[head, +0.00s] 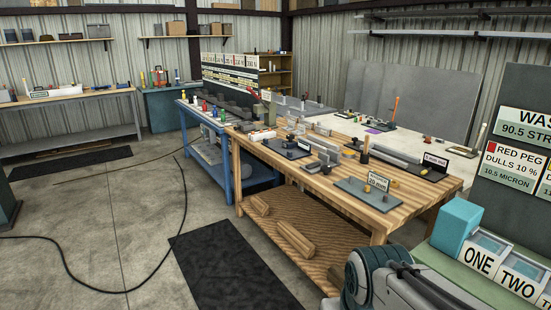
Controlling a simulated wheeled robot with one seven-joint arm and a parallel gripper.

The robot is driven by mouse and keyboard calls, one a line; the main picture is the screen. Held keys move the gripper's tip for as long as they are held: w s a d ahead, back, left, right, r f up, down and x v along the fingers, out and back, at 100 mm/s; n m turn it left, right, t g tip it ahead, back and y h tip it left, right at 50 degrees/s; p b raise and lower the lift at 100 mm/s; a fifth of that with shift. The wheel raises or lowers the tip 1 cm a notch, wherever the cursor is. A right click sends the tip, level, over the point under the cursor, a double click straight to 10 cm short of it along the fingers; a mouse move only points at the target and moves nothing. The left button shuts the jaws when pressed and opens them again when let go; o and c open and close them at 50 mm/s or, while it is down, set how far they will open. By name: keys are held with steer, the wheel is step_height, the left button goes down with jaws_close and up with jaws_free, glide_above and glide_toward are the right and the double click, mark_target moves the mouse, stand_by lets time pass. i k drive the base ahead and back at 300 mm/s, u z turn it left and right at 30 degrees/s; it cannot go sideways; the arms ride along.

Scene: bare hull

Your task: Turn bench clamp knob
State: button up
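A wooden workbench (340,215) stands in the middle of the head view with several small fixtures on its top. One dark fixture with an upright wooden handle (366,146) stands near the middle of the top. A grey metal bar-like fixture (318,148) lies left of it. I cannot tell which of these is the bench clamp, and no knob can be made out for certain at this size. Part of my own arm (372,277), teal and grey, shows at the bottom right, in front of and apart from the bench. My gripper cannot be seen.
A blue bench (232,165) adjoins the wooden one on the left. A green surface with blocks marked ONE and TWO (490,262) is close at the right. A dark mat (228,270) and a black cable (66,274) lie on the otherwise open concrete floor.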

mark_target(326, 170)
steer(key=z, duration=0.4)
steer(key=i, duration=2.1)
steer(key=z, duration=0.35)
